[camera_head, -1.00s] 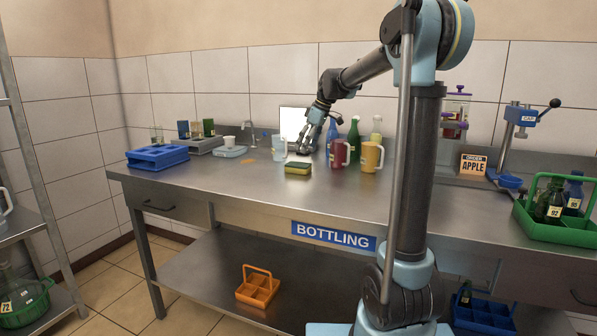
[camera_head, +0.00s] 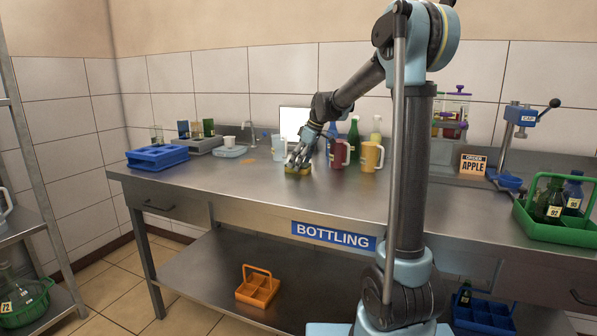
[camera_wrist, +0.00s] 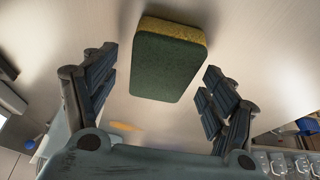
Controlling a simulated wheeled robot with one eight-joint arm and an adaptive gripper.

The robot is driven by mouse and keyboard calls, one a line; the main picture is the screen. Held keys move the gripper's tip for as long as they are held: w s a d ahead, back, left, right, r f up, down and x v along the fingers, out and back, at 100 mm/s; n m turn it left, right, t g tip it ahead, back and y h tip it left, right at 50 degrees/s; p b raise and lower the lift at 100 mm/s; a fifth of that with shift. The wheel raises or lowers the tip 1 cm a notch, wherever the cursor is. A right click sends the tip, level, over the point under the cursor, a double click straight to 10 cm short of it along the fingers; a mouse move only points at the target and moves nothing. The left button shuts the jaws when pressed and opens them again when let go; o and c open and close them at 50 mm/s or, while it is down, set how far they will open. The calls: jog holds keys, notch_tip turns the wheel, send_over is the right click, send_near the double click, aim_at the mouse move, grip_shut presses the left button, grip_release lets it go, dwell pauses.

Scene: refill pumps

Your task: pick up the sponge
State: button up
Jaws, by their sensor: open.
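The sponge (camera_wrist: 166,66) is yellow with a dark green pad facing up. In the wrist view it lies on the steel bench top, at the upper middle between my spread fingers. In the head view the sponge (camera_head: 297,171) is mostly covered by my gripper (camera_head: 298,160), which is right over it, fingers pointing down. In the wrist view my gripper (camera_wrist: 158,96) is open, with a finger on either side of the sponge's near end and gaps between. Whether the fingertips touch the bench top cannot be told.
A dark red mug (camera_head: 339,154) stands just right of my gripper, with a yellow mug (camera_head: 371,157) beyond it. A pale cup (camera_head: 278,148) stands close on the left, with bottles (camera_head: 353,138) behind. The bench top (camera_head: 240,187) in front and left is clear.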

jog(key=shift+f, duration=0.2)
dwell(0.6)
jog(key=c, duration=0.8)
jog(key=shift+c, duration=0.2)
notch_tip(320, 180, up, 10)
jog(key=shift+r, duration=0.25)
jog(key=shift+c, duration=0.2)
jog(key=shift+c, duration=0.9)
